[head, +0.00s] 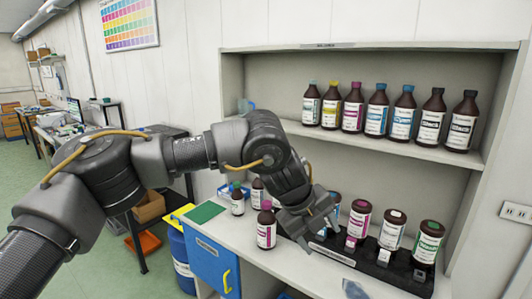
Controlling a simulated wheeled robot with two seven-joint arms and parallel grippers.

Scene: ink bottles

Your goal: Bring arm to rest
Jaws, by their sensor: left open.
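My left gripper (318,236) is open over the counter, in front of the black rack's left end. Its fingers point down, and I see nothing held between them. A brown bottle with a magenta cap (266,229) stands upright just left of the gripper, apparently apart from it. The black rack (370,262) holds several brown ink bottles, among them one with a magenta label (358,221) and one with a green label (428,243). A blue-labelled bottle (336,203) is partly hidden behind the gripper. My right gripper is not in view.
The upper shelf (400,147) carries a row of several brown bottles (376,110). Two smaller bottles (238,200) stand behind the arm near a green mat (205,213). A blue cabinet front (213,262) is below the counter, beside a blue drum (182,262).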

